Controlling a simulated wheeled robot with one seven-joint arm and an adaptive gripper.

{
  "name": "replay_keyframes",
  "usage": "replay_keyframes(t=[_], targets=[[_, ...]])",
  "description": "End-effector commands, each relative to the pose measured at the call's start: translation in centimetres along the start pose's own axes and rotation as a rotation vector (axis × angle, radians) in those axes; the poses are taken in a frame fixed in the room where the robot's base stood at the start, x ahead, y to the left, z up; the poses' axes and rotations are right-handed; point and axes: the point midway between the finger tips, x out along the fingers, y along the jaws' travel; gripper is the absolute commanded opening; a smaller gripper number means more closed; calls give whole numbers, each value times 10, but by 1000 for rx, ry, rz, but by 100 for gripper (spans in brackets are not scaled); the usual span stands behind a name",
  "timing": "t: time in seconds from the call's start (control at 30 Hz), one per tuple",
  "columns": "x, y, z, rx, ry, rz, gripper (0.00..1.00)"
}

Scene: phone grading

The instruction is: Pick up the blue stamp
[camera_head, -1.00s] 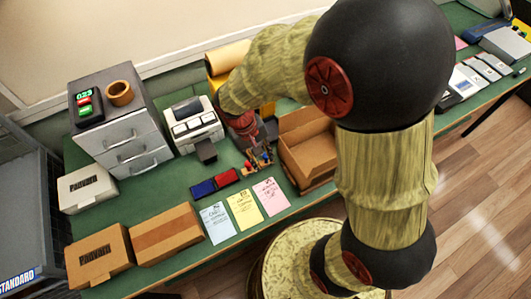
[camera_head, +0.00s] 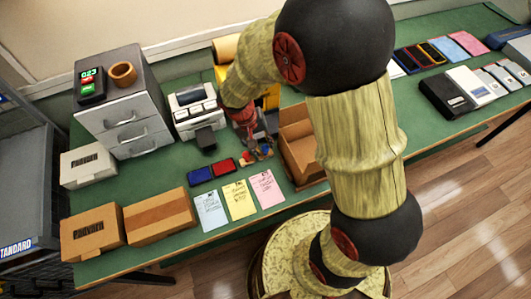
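My gripper (camera_head: 258,146) points down at the table, just right of the ink pads and behind the paper notes. A cluster of small coloured pieces, apparently the stamps (camera_head: 264,153), lies at its fingertips. Yellow, red and blue spots show there. The fingers overlap the cluster, so I cannot tell which piece is the blue stamp, whether the fingers touch it, or whether they are open or shut. A blue ink pad (camera_head: 200,177) and a red ink pad (camera_head: 223,168) lie to the left of the gripper.
An open cardboard box (camera_head: 300,150) stands close to the right of the gripper. A label printer (camera_head: 195,112) stands behind to the left. Blue, yellow and pink notes (camera_head: 238,199) lie in front. Closed boxes (camera_head: 160,220) are at left; several phones (camera_head: 487,82) lie far right.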

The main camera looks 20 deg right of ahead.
Motion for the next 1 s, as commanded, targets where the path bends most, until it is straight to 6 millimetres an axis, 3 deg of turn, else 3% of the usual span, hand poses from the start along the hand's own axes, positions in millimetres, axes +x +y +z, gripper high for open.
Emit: replay_keyframes(t=[0.1, 0.23, 0.47, 0.9, 1.0], targets=[[22, 0, -1, -1, -3, 1, 27], [33, 0, -1, -2, -3, 0, 27], [33, 0, -1, -2, -1, 0, 26], [33, 0, -1, -2, -1, 0, 1], [33, 0, -1, -2, -2, 0, 0]])
